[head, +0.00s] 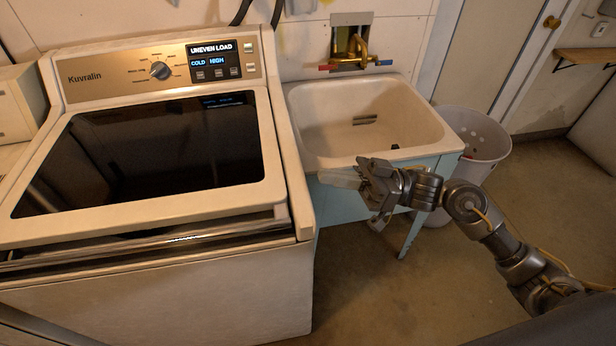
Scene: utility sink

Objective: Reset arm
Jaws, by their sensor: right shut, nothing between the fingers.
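My right gripper (350,178) is at the front edge of the utility sink, with its arm reaching in from the lower right. Its pale fingers point left, toward the washing machine, and are shut with nothing held. My left gripper does not show in the head view.
A washing machine (160,268) with a dark lid and a lit panel fills the left side. The utility sink (430,120) stands beside it, with a brass faucet (358,52) above. A pale bin (485,148) stands right of the sink. Floor (400,300) is clear in front.

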